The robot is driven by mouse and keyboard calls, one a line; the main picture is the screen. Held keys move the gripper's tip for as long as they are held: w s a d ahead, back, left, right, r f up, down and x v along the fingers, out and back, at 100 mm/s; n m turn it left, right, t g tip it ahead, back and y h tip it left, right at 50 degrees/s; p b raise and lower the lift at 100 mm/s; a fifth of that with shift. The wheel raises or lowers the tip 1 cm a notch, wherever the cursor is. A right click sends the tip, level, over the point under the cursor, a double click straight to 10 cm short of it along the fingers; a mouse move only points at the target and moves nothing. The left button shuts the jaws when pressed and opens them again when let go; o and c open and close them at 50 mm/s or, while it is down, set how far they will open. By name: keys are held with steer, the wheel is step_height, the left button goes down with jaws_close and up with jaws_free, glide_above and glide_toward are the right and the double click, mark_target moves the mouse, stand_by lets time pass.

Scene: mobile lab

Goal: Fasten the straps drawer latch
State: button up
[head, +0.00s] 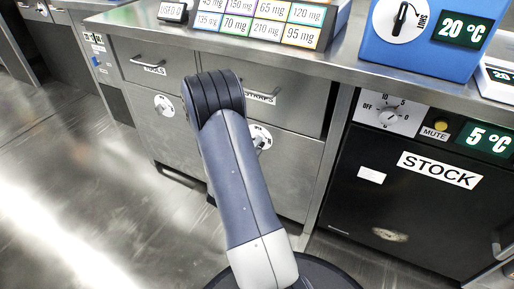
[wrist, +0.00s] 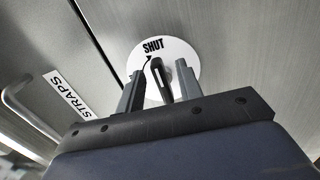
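The straps drawer (head: 300,108) is a steel front, flush with the cabinet, its label partly hidden by my arm. Its STRAPS label (wrist: 70,97) shows at the left in the wrist view, beside a bar handle (wrist: 22,118). The latch is a white round dial (wrist: 178,55) marked SHUT at its upper left, with a dark knob (wrist: 160,82). A thin curved arrow runs toward SHUT. My gripper (wrist: 160,85) is open, one finger on each side of the knob, with small gaps visible. In the head view the dial (head: 264,130) is partly covered by my arm, and the gripper is hidden.
A tools drawer (head: 150,65) with its own dial (head: 164,107) is to the left. A black STOCK unit (head: 400,205) stands at the right. The counter above holds a dose board (head: 265,22) and a blue box (head: 425,50). The floor at left is clear.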

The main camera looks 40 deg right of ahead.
steer(key=p+v, duration=0.2)
steer(key=v, duration=0.8)
steer(key=shift+a, duration=0.15)
steer(key=b+x, duration=0.2)
steer(key=x, duration=0.9)
steer(key=shift+s+a, duration=0.1)
steer(key=p+v, duration=0.2)
steer(key=v, duration=0.9)
steer(key=w+d+n+b, duration=0.1)
steer(key=w+d+n, duration=0.3)
steer(key=d, duration=0.6)
steer(key=shift+w+r+n+b, duration=0.2)
steer(key=shift+r+n+b, duration=0.1)
steer(key=shift+r+n, duration=0.25)
steer(key=shift+d+f, duration=0.1)
